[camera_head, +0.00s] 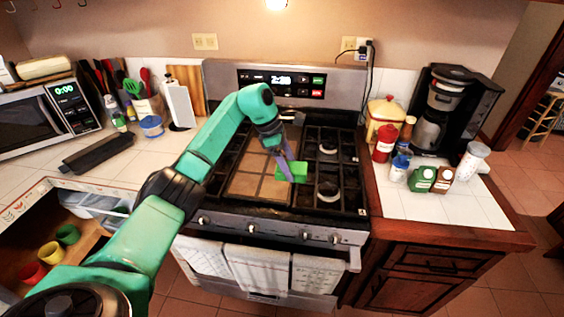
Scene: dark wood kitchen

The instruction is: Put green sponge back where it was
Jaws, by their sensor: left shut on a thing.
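The green sponge (297,171) is a small bright green block over the middle of the stove. My left gripper (284,168) is shut on it, with purple-grey fingers at its left side. My left arm reaches in from the lower left across the counter to the stove. The sponge appears over the right edge of the tan tiled griddle (245,183); its exact height above the stove top is hard to tell. My right gripper is not in view.
The stove (335,205) has black grates and towels on its front handle. Right counter: coffee maker (440,110), red bottle (384,143), yellow canister (383,115), small jars. Left: microwave (45,110), utensils, paper towel roll (179,105), an open drawer with cups (67,233).

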